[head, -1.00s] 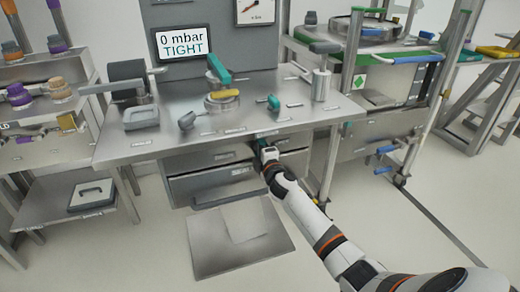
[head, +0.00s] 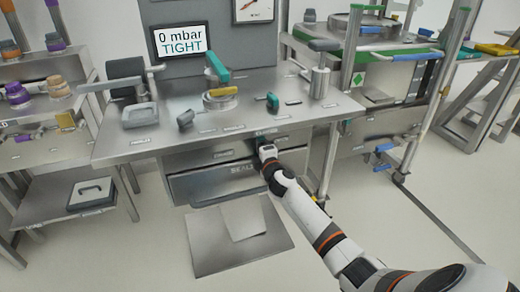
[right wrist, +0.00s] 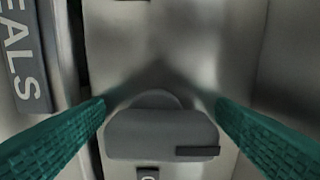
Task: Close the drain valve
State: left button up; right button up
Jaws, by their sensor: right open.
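In the head view my right gripper (head: 266,149) is at the front edge of the steel bench, just under the tabletop and beside the drawers. In the right wrist view its two teal fingers are open and far apart. A rounded grey handle (right wrist: 160,135) with a dark slot-like mark lies between and beyond the fingers; neither finger visibly touches it. It appears to be the drain valve's handle, but its label is cut off at the bottom. In the head view the gripper hides this handle. My left gripper is out of view.
A screen (head: 180,41) reads 0 mbar TIGHT. A drawer front labelled SEALS (head: 215,183) is beside the gripper. A floor plate (head: 205,250) lies below.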

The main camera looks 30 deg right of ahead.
jog(key=shift+s, duration=0.25)
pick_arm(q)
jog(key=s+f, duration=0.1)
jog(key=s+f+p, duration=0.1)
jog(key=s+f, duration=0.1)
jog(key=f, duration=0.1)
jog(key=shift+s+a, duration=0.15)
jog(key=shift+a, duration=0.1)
pick_arm(e)
jog(key=v, duration=1.1)
jog(key=shift+s+a, duration=0.2)
jog(key=shift+s, duration=0.05)
